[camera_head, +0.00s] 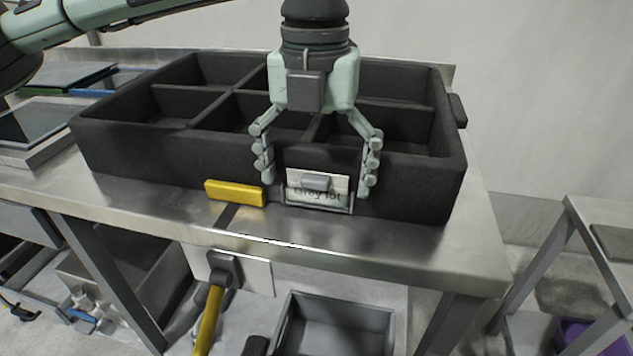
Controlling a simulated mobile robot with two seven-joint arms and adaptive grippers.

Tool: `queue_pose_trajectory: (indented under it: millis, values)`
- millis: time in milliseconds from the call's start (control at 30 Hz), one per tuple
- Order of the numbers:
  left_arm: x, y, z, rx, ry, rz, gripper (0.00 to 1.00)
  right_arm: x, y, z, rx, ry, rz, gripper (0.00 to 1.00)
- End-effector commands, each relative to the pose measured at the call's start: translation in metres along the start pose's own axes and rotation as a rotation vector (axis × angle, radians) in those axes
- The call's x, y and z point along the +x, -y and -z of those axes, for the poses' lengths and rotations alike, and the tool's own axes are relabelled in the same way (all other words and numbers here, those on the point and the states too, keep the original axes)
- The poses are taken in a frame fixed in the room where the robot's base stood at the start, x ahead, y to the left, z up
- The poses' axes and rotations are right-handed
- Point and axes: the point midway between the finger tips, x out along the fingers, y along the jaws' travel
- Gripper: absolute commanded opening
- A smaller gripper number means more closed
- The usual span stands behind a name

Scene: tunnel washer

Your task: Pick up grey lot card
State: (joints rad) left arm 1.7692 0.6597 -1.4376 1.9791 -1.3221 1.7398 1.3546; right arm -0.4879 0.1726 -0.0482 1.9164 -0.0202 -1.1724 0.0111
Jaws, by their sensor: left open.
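The grey lot card (334,198) is a small white card with dark lettering and a grey block on its upper part. It sits upright in a clear holder at the front of the black divided bin (120,157), near the front edge of the metal table. My left gripper (316,190) points down, with one finger on each side of the card. Its fingers are open and stand apart from the card's sides as far as I can tell. My right gripper is not in view.
A grey tray (335,325) is below the table edge, near a yellow-handled tool (208,318). Another table (600,235) stands at the right.

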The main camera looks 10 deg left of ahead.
Motion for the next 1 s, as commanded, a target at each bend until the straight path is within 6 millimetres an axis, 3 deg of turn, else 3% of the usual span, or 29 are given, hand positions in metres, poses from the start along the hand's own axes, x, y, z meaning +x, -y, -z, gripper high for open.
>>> queue_pose_trajectory:
  millis: [167, 500, 833, 1000]
  values:
    - [0.0, 0.0, 0.0, 0.0, 0.001, 0.001, 0.92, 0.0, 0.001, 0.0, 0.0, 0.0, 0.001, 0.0]
    - [0.0, 0.0, 0.0, 0.0, 0.0, 0.001, 0.52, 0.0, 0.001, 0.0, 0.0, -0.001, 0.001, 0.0]
    - [-0.003, 0.001, 0.0, 0.0, 0.001, 0.001, 0.52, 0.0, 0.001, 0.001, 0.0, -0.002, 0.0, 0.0]
    - [-0.016, 0.001, -0.001, 0.0, 0.002, 0.002, 0.52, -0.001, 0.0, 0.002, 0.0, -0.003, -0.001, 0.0]
